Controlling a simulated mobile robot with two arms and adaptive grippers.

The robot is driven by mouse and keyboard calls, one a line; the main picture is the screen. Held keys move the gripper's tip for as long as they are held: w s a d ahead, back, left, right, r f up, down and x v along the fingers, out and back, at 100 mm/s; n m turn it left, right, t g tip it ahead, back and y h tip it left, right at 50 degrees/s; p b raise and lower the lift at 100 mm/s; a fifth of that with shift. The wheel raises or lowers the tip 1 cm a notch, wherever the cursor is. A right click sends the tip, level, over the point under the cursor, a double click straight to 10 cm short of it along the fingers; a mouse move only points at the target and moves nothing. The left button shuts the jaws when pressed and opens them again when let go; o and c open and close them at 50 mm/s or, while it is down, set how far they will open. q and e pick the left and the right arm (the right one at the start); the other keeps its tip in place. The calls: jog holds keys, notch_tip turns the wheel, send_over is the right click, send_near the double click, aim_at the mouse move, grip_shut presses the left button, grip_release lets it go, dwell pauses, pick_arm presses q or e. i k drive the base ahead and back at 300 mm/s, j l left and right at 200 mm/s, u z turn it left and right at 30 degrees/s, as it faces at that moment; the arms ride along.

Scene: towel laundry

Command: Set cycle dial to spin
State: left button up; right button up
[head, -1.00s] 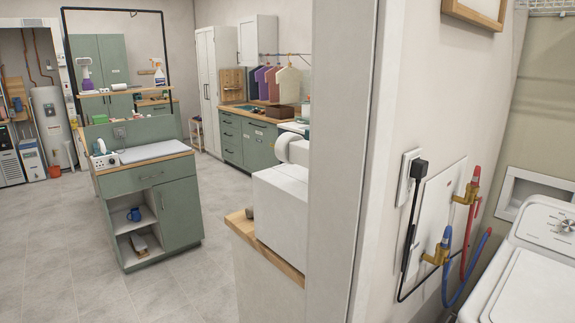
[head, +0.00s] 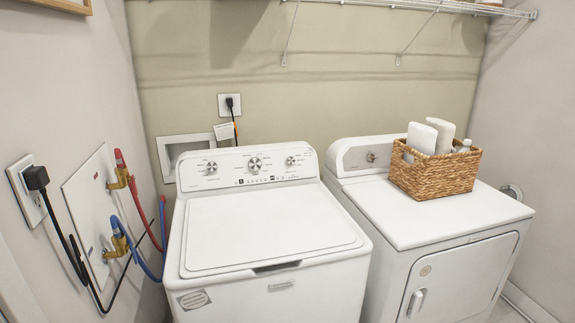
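A white top-loading washer (head: 270,232) stands in the middle of the head view with its lid shut. Its rear control panel (head: 230,172) carries three round silver dials: a left dial (head: 211,168), a larger middle dial (head: 255,164) and a right dial (head: 290,161). The markings are too small to read, so I cannot tell which is the cycle dial or where it is set. A white front-door dryer (head: 440,240) stands to the right, with one knob (head: 371,157) on its panel. Neither gripper is in view.
A wicker basket (head: 435,172) with white items sits on the dryer. Red and blue hoses (head: 140,250) and a black cord (head: 75,255) run along the left wall. A wire shelf (head: 440,8) hangs above. The washer lid is clear.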

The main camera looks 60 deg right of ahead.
aim_at(254, 164)
jog(key=z, duration=1.55)
